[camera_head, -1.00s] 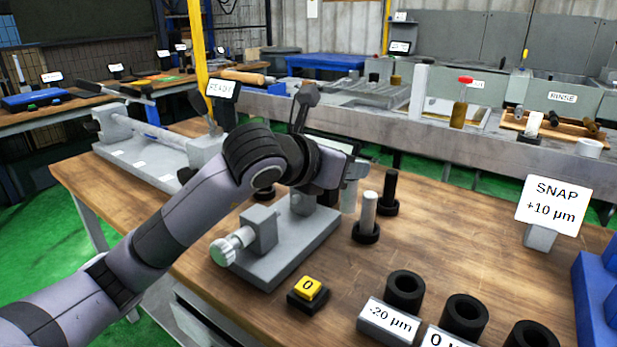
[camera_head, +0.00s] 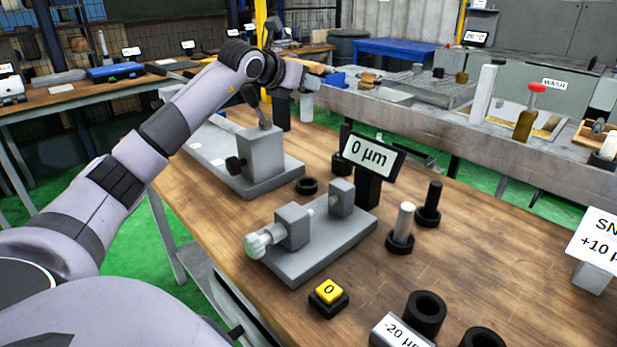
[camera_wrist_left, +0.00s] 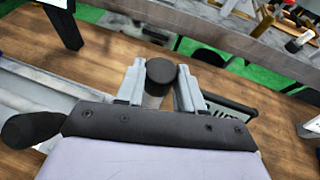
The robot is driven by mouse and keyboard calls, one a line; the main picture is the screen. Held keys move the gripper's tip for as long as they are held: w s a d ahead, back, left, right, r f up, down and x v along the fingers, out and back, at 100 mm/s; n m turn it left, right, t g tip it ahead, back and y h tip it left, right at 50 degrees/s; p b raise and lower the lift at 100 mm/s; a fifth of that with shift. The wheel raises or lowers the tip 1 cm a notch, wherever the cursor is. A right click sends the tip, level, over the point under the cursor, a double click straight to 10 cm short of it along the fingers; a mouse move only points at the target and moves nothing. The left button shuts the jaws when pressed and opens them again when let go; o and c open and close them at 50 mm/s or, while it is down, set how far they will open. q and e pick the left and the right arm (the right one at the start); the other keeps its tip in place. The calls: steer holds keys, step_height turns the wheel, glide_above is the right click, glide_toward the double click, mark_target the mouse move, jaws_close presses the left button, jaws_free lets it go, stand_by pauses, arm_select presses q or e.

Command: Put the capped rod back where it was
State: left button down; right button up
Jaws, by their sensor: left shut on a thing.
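My left gripper (camera_head: 310,82) is raised above the far part of the wooden bench, beyond the small grey gauge. In the left wrist view it is shut on the capped rod (camera_wrist_left: 161,71), whose round black cap shows between the two light fingers. The pale shaft below the cap is mostly hidden. A low black ring-shaped holder (camera_head: 306,186) sits empty on the bench behind the gauge. My right gripper is not in view.
The gauge (camera_head: 318,238) with its "0 µm" display (camera_head: 368,155) stands mid-bench. A grey-white rod (camera_head: 405,222) and a black rod (camera_head: 432,200) stand in black bases to its right. The grinder block (camera_head: 262,158) is left of the ring holder. A yellow button (camera_head: 328,292) is in front.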

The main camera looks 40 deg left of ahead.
arm_select(q)
step_height(320, 180, down, 19)
stand_by(0.5)
steer(key=shift+f+b, duration=0.25)
steer(key=shift+b, duration=0.1)
steer(key=c, duration=0.7)
jaws_free()
